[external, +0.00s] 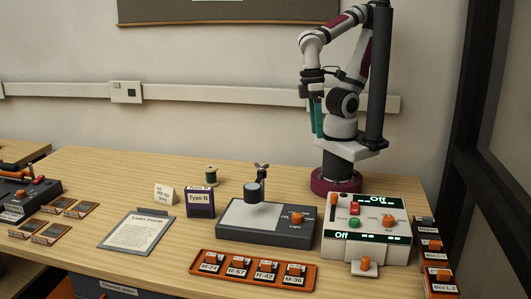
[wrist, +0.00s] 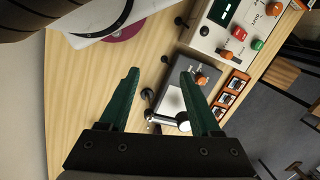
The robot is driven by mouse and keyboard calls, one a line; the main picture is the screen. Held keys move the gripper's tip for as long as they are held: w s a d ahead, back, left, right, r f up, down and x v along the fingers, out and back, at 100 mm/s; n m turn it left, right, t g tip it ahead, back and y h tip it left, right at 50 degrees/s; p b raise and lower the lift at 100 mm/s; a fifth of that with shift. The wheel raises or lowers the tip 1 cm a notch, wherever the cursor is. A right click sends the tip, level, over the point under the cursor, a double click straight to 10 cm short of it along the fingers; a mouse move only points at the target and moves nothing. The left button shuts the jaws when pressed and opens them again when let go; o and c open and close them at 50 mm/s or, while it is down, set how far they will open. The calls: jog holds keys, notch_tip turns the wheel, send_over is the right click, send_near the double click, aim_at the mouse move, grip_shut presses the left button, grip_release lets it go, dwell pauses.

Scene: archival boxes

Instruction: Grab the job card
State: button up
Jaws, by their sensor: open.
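No label in view reads "job card". A small white folded card (external: 164,194) with small print stands upright on the table, left of the purple Type B box (external: 200,202). A clipboard with a Loan Form sheet (external: 138,233) lies flat in front of it. I cannot tell which of these is the job card. My gripper (external: 317,133) hangs high at the back right, fingers pointing down, far from both. In the wrist view its green fingers (wrist: 160,73) are apart with nothing between them. The folded card cannot be made out there.
A grey device (external: 265,222) with an upright post stands mid-table, behind an orange rack (external: 253,269) of labelled blocks. A white control box (external: 367,229) stands at right, beside several dark boxes (external: 437,268). A green spool (external: 210,174) is at the back. Flat plates (external: 78,208) lie left.

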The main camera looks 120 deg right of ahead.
jog(key=o, duration=0.6)
jog(key=m+t+y, duration=0.5)
jog(key=m+t, duration=0.7)
jog(key=m, duration=1.2)
send_over(165, 192)
jog(key=s+d, duration=0.8)
jog(key=s, duration=0.5)
notch_tip(165, 192, down, 15)
jog(key=shift+w+a+f, duration=0.1)
jog(key=shift+f, duration=0.1)
jog(key=x, duration=1.5)
jog(key=shift+w+f, duration=0.15)
jog(key=shift+f, duration=0.2)
